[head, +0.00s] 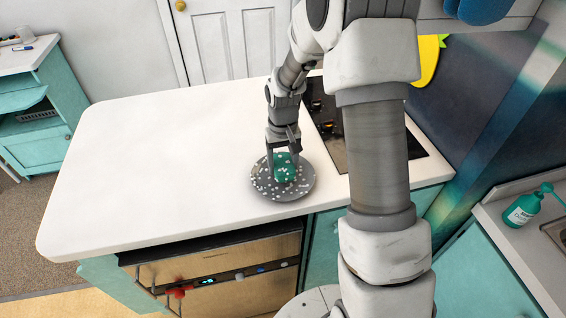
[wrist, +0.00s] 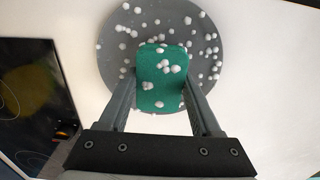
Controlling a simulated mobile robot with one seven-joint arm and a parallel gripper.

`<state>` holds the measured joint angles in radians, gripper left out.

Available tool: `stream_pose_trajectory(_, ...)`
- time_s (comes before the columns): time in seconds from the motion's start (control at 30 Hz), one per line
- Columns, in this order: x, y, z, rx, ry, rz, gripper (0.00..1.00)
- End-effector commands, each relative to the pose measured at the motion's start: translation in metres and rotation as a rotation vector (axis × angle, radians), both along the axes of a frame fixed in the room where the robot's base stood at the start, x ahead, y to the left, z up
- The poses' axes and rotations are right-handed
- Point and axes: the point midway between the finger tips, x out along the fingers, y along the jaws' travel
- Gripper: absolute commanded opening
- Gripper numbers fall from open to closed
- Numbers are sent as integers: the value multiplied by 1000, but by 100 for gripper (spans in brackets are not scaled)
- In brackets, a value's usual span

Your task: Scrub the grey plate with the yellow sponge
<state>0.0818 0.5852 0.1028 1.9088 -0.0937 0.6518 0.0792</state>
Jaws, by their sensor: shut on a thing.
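The grey plate (head: 304,188) lies on the white counter near its front edge and is dotted with white foam-like blobs. It also shows in the wrist view (wrist: 115,62). A green sponge (head: 284,174) is between my fingers over the plate, with white blobs on it; it is green, not yellow, in both views. In the wrist view the sponge (wrist: 163,68) covers the near-middle part of the plate. My gripper (head: 284,157) points down, shut on the sponge. Whether the sponge's underside touches the plate is hidden.
The white counter (head: 160,150) is clear to the left of the plate. A black cooktop (head: 325,125) is close on the right, partly behind my arm. An oven (head: 220,270) is below the counter. A teal soap bottle (head: 522,210) stands far right.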

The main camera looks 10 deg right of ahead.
Motion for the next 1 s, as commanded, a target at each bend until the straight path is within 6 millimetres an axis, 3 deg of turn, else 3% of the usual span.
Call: stream_pose_trajectory(1.0, 0, 0, -22, 0, 1, 0, 21)
